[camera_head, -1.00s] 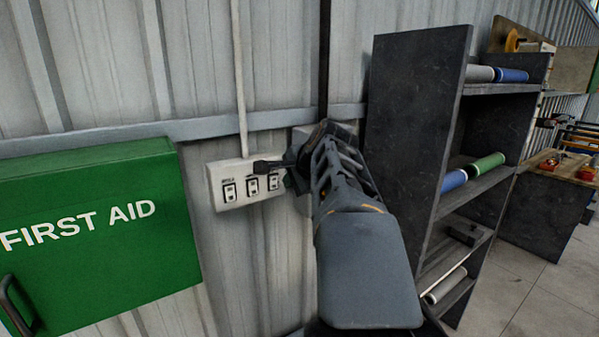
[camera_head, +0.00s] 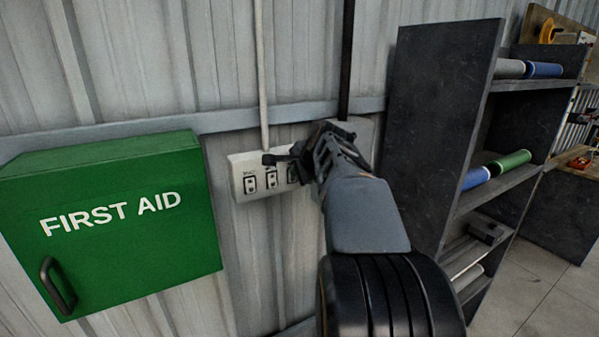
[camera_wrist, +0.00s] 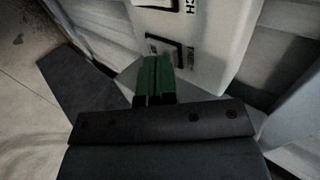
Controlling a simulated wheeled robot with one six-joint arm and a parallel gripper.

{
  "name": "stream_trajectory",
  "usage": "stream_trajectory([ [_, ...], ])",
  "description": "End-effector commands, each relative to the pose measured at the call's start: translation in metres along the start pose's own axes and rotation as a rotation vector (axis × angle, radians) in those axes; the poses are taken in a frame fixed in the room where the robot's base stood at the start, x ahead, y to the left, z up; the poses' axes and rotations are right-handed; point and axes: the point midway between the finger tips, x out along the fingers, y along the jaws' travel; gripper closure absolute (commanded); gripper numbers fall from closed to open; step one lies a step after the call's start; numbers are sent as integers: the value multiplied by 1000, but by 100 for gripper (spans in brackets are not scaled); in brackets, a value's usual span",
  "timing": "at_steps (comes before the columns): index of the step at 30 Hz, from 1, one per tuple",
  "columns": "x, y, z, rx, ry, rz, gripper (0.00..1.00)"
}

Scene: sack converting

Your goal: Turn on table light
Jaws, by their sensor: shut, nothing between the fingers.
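A pale switch box (camera_head: 240,178) is fixed to the wall, with a row of rocker switches: a left one (camera_head: 250,185), a middle one (camera_head: 271,181) and a right one (camera_head: 292,174) partly covered by my gripper. In the wrist view the green fingertips (camera_wrist: 156,62) are together, close over one dark-framed rocker (camera_wrist: 163,50). I cannot tell whether they touch it.
A green first aid box (camera_head: 110,240) juts from the wall left of the switches. A dark shelf (camera_head: 440,120) with several rolls stands close on the right. A conduit (camera_head: 263,75) runs up the wall above the switch box.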

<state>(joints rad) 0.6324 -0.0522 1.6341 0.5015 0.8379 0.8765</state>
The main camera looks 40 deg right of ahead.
Motion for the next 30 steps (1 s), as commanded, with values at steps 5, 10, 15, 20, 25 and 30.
stream_trajectory([
  [5, 4, -7, 0, 0, -2, 1, 100],
  [10, 4, -6, 0, 0, -1, 0, 100],
  [15, 2, -9, 0, 0, -1, 0, 100],
  [20, -2, -14, 0, 0, -1, 0, 100],
  [25, -7, -18, 0, 0, -1, 0, 100],
  [30, -7, -19, 0, 0, -1, 0, 100],
])
